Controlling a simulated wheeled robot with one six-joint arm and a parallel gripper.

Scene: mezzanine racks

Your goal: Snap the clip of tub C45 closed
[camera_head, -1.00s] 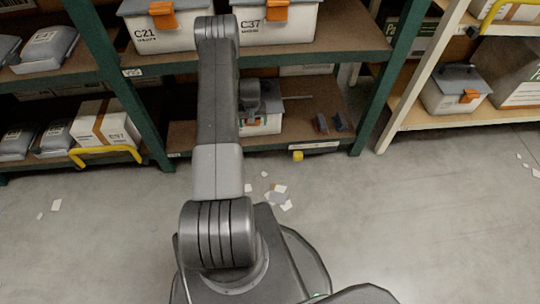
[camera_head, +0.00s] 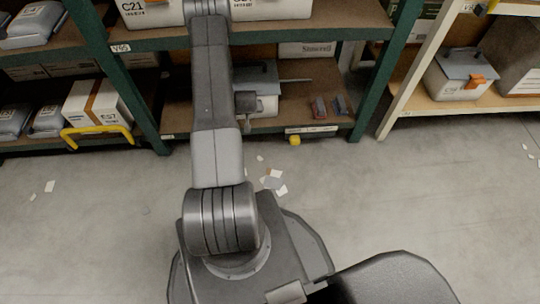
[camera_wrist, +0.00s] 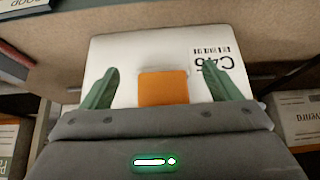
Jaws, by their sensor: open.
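Tub C45 (camera_wrist: 135,55) is white, with its label upside down in the wrist view. Its orange clip (camera_wrist: 163,88) shows in the middle of the tub's face; I cannot tell how it is seated. My gripper (camera_wrist: 162,70) is open, with its two green fingers apart on either side of the clip. Nothing is between them but the clip in line of sight; contact cannot be told. In the head view the white tub with a grey lid (camera_head: 266,74) stands on the lower shelf, partly hidden by my arm.
The upper shelf (camera_head: 300,32) is close above. A green post (camera_head: 376,85) bounds the bay. Paper scraps (camera_head: 273,181) lie on open floor.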

